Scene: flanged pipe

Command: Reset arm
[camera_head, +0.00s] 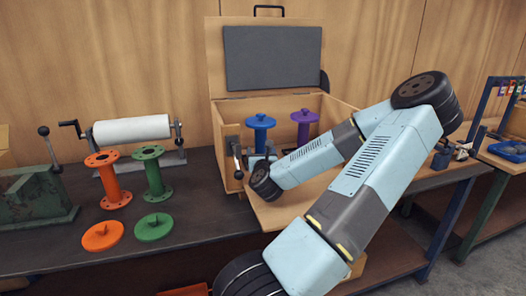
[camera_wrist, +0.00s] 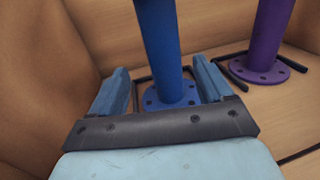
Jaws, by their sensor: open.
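My arm reaches from the lower right into an open wooden box (camera_head: 228,140). In the wrist view my gripper (camera_wrist: 160,85) is open, with one blue finger to each side of a blue flanged pipe (camera_wrist: 160,40). A gap shows between each finger and the pipe, and nothing is gripped. The blue pipe (camera_head: 260,132) stands upright in the box, its lower part hidden behind my arm in the head view. A purple flanged pipe (camera_head: 304,124) stands upright to its right, and its base flange (camera_wrist: 258,70) shows in the wrist view.
Orange (camera_head: 112,185) and green (camera_head: 154,175) flanged pipes stand left of the box. Orange (camera_head: 102,236) and green (camera_head: 153,227) discs lie in front of them. A white roll (camera_head: 132,130) and a green vise (camera_head: 35,197) are farther left. The box walls are close around my gripper.

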